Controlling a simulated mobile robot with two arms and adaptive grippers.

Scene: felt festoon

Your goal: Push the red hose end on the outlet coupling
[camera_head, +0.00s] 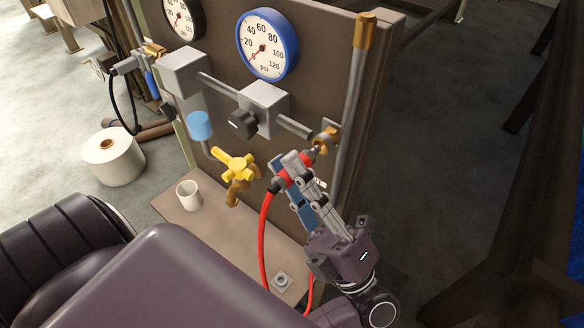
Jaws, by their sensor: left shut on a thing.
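The red hose end (281,181) sits between the fingers of my left gripper (294,181), which is shut on it. The red hose (263,235) hangs down from the grip toward the base shelf. The brass outlet coupling (327,139) is at the right end of the grey pipe on the brown panel. The hose end points up and right at the coupling, and its front is very close to it. I cannot tell whether they touch or are joined. The gripper fingers hide part of the hose end. My right gripper is not in view.
The brown panel (225,110) carries a blue-rimmed gauge (268,45), a black knob (242,124) and a yellow valve handle (235,166). A vertical grey pipe (352,110) stands right of the coupling. A white cup (188,195) stands on the base shelf (208,222).

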